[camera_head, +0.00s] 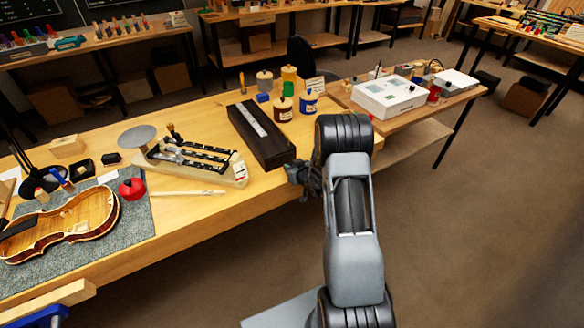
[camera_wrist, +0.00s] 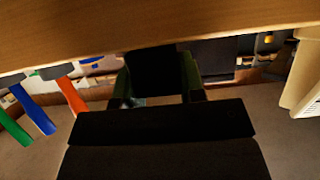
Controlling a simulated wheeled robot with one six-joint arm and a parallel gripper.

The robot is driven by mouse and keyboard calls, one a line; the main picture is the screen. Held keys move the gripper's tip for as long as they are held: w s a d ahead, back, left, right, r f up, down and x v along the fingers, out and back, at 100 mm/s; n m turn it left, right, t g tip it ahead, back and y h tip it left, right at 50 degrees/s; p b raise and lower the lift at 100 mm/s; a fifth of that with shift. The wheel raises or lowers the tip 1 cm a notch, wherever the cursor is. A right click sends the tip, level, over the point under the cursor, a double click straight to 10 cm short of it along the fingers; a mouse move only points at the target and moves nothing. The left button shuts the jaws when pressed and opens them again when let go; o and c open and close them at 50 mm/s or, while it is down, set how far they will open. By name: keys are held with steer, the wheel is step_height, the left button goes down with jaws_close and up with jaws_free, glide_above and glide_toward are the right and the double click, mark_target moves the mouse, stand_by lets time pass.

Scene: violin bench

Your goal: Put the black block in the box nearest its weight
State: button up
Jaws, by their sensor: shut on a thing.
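My gripper (camera_head: 304,178) is beside the bench's front edge, mostly behind my arm in the head view. In the wrist view its two dark fingers (camera_wrist: 157,96) are shut on a black block (camera_wrist: 154,72). The block is dark and its lower part cannot be made out; in the head view I cannot tell it from the gripper. A beam balance (camera_head: 190,158) with a round grey pan (camera_head: 137,135) stands on the bench, and nothing shows on the pan. Small black open boxes (camera_head: 82,169) lie left of it; I cannot read any weight marks.
A long black case (camera_head: 262,137) lies right of the balance. Jars (camera_head: 283,109) stand behind it. A violin (camera_head: 62,226) rests on a grey mat (camera_head: 140,222) at left. A white device (camera_head: 390,97) stands on the side table. The bench edge (camera_wrist: 100,40) crosses the wrist view's top.

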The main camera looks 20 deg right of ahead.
steer(key=shift+f, duration=0.2)
steer(key=o, duration=1)
steer(key=shift+r, duration=0.1)
